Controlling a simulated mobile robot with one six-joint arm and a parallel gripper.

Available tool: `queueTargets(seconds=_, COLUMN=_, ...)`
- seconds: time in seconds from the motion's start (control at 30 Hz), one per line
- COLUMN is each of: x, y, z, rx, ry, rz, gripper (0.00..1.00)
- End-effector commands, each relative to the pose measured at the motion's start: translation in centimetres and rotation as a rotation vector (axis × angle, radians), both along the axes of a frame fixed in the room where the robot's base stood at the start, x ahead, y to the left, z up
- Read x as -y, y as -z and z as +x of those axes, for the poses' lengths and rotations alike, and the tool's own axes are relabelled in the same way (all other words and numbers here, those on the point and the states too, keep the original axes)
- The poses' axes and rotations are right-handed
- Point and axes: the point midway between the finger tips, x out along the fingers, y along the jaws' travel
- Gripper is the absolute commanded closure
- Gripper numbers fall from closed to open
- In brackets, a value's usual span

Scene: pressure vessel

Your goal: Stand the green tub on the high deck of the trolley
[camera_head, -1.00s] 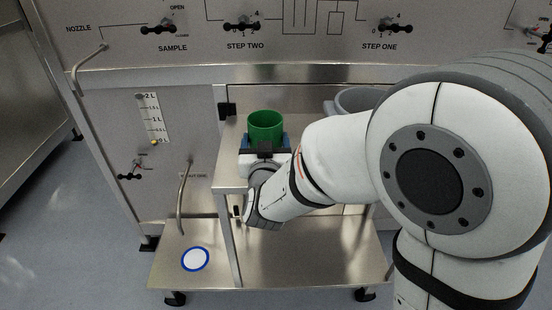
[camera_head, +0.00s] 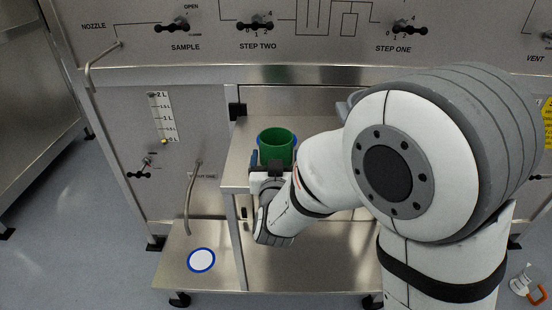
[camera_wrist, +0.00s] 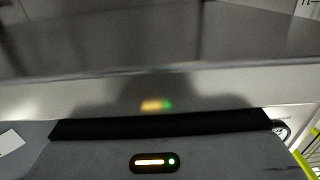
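The green tub (camera_head: 276,147) is upright at the front of the trolley's high deck (camera_head: 240,150) in the head view. My gripper (camera_head: 273,165) is at the near side of the tub, its fingers around the tub's lower part; it looks shut on it. A blue edge, seemingly of a round mark (camera_head: 295,140), shows behind the tub on the high deck. Whether the tub's base touches the deck is hidden by the gripper.
The trolley's low deck (camera_head: 320,262) carries a white disc with a blue rim (camera_head: 201,260). The vessel panel with valve handles (camera_head: 254,27) rises behind.

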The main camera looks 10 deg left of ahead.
Motion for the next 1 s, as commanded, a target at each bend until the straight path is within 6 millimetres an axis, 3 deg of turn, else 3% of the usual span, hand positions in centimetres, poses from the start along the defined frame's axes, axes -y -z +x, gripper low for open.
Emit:
queueTargets(seconds=0.13, x=0.0, y=0.0, z=0.0, rx=0.0, ry=0.0, rz=0.0, gripper=0.05)
queueTargets(seconds=0.47, x=0.0, y=-0.4, z=0.0, rx=0.0, ry=0.0, rz=0.0, gripper=0.04)
queueTargets(seconds=0.57, x=0.2, y=-0.4, z=-1.1, rx=0.0, ry=-0.003, rz=0.0, gripper=0.04)
queueTargets(seconds=0.8, x=1.4, y=-0.5, z=-6.4, rx=0.001, ry=-0.004, rz=-0.001, gripper=0.04)
queueTargets(seconds=1.0, x=1.8, y=0.1, z=-7.9, rx=0.005, ry=0.001, rz=0.003, gripper=0.04)
